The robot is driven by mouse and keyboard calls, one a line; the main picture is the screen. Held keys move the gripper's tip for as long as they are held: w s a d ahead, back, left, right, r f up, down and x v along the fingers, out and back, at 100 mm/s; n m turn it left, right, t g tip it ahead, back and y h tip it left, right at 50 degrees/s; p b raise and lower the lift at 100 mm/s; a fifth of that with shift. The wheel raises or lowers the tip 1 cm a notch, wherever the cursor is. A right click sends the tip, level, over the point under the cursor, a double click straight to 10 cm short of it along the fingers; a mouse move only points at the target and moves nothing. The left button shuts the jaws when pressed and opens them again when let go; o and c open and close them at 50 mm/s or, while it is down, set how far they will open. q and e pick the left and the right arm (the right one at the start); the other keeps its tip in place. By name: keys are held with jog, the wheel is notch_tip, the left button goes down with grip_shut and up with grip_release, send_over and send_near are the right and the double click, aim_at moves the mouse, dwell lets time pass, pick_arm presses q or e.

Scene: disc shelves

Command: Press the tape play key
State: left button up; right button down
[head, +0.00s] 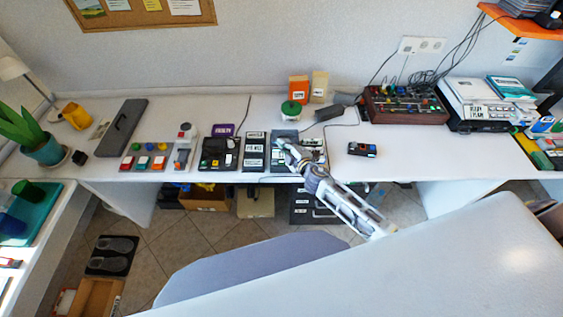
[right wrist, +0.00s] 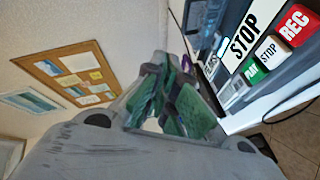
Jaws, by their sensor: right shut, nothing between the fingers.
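In the right wrist view, a green key (right wrist: 252,71) bears white lettering that seems to read PLAY. It sits in a row with a small white STOP key (right wrist: 270,49) and a red REC key (right wrist: 297,24). A larger white STOP key (right wrist: 243,42) lies beside that row. My right gripper (right wrist: 178,82) is shut and empty, its green-padded fingers left of the keys and apart from the green one. In the head view my right gripper (head: 282,146) is over the key panels at the desk's middle and hides part of them. My left gripper is not in view.
A panel with pale labels (head: 255,151) and a black device (head: 218,153) stand left of my right gripper. A small dark gadget (head: 362,149) lies to the right. A red-sided mixer (head: 405,106) stands farther right. The desk (head: 420,148) is clear around the gadget.

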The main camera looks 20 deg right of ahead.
jog(key=w+a+r+n+g+y, duration=0.1)
jog(key=w+a+r+n+y, duration=0.1)
jog(key=a+r+n+y, duration=0.55)
jog(key=n+g+h, duration=0.4)
jog(key=n+g, duration=0.4)
jog(key=n, duration=0.6)
send_over(282, 162)
jog(key=w, duration=0.1)
notch_tip(282, 162, down, 6)
jog(key=r, duration=0.1)
jog(key=shift+d+f+y+p, duration=0.25)
jog(key=shift+d+p, duration=0.05)
jog(key=shift+p, duration=0.15)
jog(key=shift+f, duration=0.2)
jog(key=shift+w+f+b, duration=0.1)
jog(key=shift+f+b, duration=2.75)
jog(key=shift+f, duration=0.05)
jog(key=shift+f+b, duration=0.75)
jog(key=shift+f, duration=0.55)
